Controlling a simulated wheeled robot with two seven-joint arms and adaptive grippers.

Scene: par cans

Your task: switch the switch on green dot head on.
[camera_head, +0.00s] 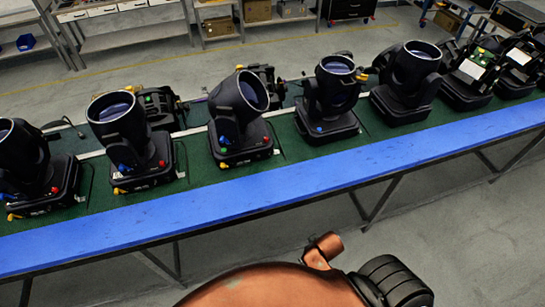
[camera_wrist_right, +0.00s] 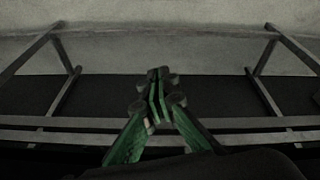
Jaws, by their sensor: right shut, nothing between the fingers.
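Several black moving-head lamps stand in a row on a green table top (camera_head: 290,150) in the head view. They include a left one (camera_head: 125,135), a middle one (camera_head: 240,115), one right of the middle (camera_head: 330,95) and one further right (camera_head: 405,80). Small red, blue and yellow parts show low on their bases. My left gripper is not in view.
A blue rail (camera_head: 270,185) runs along the table's near edge, above dark legs. Open-bodied units (camera_head: 475,70) stand at the far right. Shelves with boxes (camera_head: 215,25) stand behind. Metal bars (camera_wrist_right: 230,122) cross the right wrist view around the gripper. The near floor at right is clear.

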